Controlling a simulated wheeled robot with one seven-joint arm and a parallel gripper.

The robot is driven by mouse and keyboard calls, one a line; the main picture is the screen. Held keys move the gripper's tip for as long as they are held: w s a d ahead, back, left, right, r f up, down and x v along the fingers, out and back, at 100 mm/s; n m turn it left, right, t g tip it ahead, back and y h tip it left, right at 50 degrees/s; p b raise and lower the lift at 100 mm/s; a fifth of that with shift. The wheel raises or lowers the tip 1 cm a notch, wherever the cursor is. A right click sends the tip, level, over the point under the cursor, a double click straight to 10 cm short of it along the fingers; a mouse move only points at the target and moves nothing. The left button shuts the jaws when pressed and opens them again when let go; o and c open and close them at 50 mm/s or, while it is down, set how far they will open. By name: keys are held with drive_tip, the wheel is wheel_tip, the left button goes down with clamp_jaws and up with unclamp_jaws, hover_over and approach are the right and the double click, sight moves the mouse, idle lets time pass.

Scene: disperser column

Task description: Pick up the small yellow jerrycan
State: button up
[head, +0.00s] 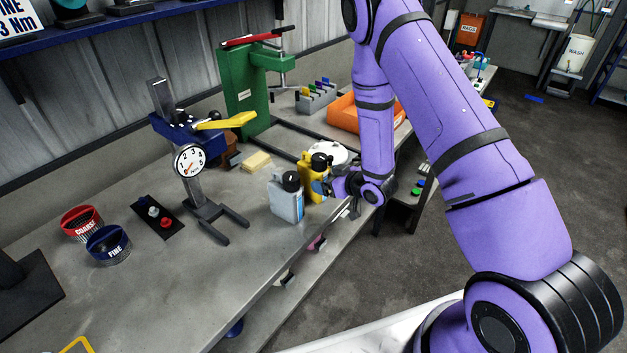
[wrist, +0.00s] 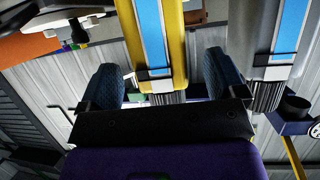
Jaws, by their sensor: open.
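The small yellow jerrycan (head: 308,187) stands on the grey bench near its front edge, with a black cap and a blue label. In the wrist view the yellow jerrycan (wrist: 173,18) appears upside down, lined up between my two blue finger pads. My gripper (head: 325,187) is at its right side in the head view and hides part of it. My gripper (wrist: 162,70) is open, with a visible gap on each side of the can. I cannot tell how deep the can sits between the fingers.
A grey jerrycan (head: 286,201) stands close at the left of the yellow one, and near my finger in the wrist view (wrist: 279,40). A white round object (head: 327,150) is behind. A dial stand (head: 192,190) is further left.

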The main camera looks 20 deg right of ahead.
drive_tip(key=shift+x, duration=1.95)
drive_tip(key=shift+r, duration=0.1)
drive_tip(key=shift+c, duration=0.4)
drive_tip(key=shift+w, duration=0.1)
drive_tip(key=c, duration=1.5)
